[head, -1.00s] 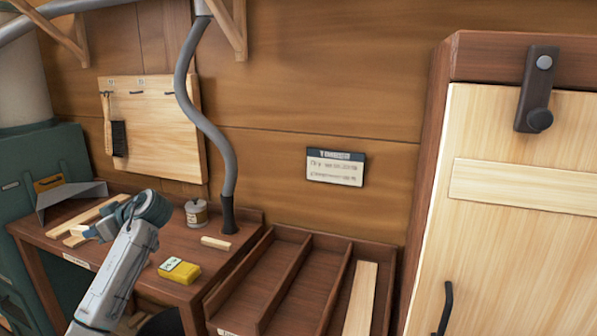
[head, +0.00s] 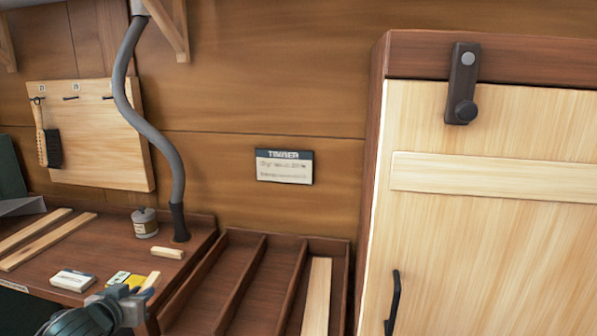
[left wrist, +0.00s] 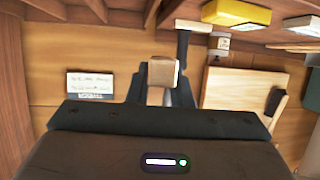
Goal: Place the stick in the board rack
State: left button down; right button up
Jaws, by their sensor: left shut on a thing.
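My left gripper (head: 136,294) is at the bottom left of the head view, in front of the bench's right end and left of the board rack (head: 232,297). It is shut on a pale wooden stick (head: 151,281). In the left wrist view the stick (left wrist: 163,73) shows nearly end-on between the fingers (left wrist: 163,92). The rack is dark brown with several long slots split by dividers. A pale board (head: 317,295) lies in its right slot; the slots to its left look empty. My right gripper is not in view.
On the bench lie a short wooden piece (head: 168,253), a yellow box (head: 126,280), a white box (head: 73,280), a can (head: 145,223) and long strips (head: 48,241). A grey hose (head: 150,130) rises behind. A tall cabinet (head: 490,220) stands right of the rack.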

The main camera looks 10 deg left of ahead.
pick_arm(q)
jog(key=d+f, duration=0.2)
jog(key=d, duration=0.9)
jog(key=d+f+m+h, duration=0.1)
jog(key=d+f, duration=0.2)
jog(key=d, duration=0.8)
jog(key=shift+s, duration=0.45)
jog(key=shift+f, duration=0.1)
